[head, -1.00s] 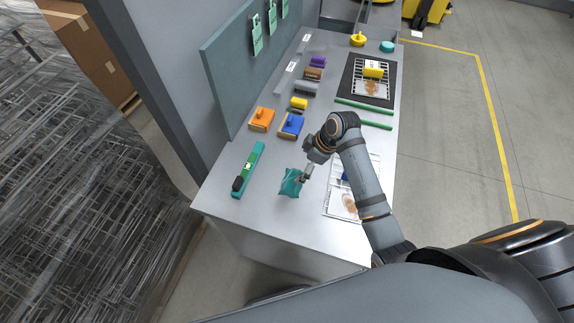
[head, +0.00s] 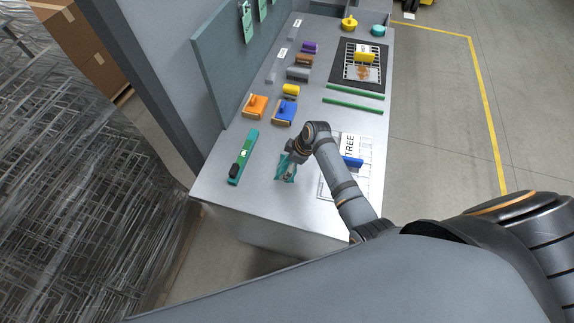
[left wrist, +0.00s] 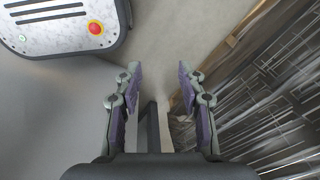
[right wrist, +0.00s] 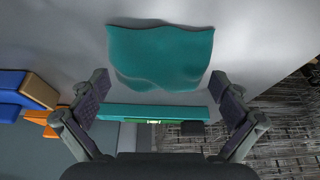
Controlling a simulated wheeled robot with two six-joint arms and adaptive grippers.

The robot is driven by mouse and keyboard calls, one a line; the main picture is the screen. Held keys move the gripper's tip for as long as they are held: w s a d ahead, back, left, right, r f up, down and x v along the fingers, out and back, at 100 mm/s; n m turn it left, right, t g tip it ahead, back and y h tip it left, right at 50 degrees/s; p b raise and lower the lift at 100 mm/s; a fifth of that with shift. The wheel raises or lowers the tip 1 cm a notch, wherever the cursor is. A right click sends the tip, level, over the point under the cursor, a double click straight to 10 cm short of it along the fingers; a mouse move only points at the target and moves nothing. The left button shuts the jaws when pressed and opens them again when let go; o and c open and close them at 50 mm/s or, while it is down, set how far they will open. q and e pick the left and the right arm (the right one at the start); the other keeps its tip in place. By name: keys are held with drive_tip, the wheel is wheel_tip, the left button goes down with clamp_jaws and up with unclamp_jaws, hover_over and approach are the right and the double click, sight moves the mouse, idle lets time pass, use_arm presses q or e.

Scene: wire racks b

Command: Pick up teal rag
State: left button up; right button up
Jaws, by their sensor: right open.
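The teal rag (head: 287,172) lies on the grey table near its front end, partly hidden by my right gripper (head: 287,170) in the head view. In the right wrist view the rag (right wrist: 160,58) is a wavy teal cloth lying beyond the fingertips, between their lines. My right gripper (right wrist: 162,92) is open with nothing between its fingers; I cannot tell if it touches the rag. My left gripper (left wrist: 163,72) is open and empty over the floor, away from the table.
A green level (head: 243,158) lies left of the rag, with orange (head: 255,105) and blue (head: 285,112) handled blocks behind. A printed sheet (head: 365,180) lies to the right. A panel (head: 222,85) borders the table's left. A wire rack stack (head: 80,190) stands farther left.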

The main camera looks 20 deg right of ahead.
drive_tip(key=shift+f, duration=0.1)
drive_tip(key=c, duration=0.6)
use_arm(q)
drive_tip(key=shift+s, duration=0.35)
use_arm(e)
drive_tip(key=shift+s, duration=0.1)
drive_tip(key=c, duration=0.6)
drive_tip(key=shift+r, duration=0.4)
drive_tip(key=d+r, duration=0.1)
drive_tip(key=r, duration=0.1)
drive_tip(key=w+d+r+b, duration=0.1)
drive_tip(key=r, duration=0.1)
drive_tip(key=w+d+r+b, duration=0.1)
drive_tip(key=r, duration=0.1)
drive_tip(key=shift+d+r, duration=0.35)
drive_tip(key=shift+d, duration=0.05)
use_arm(q)
wheel_tip(320, 180, down, 6)
drive_tip(key=b, duration=0.3)
drive_tip(key=shift+r, duration=0.2)
use_arm(e)
drive_tip(key=w+d+r, duration=0.3)
drive_tip(key=d+r, duration=0.2)
drive_tip(key=d, duration=0.4)
drive_tip(key=shift+w+r, duration=0.3)
drive_tip(key=shift+w, duration=0.1)
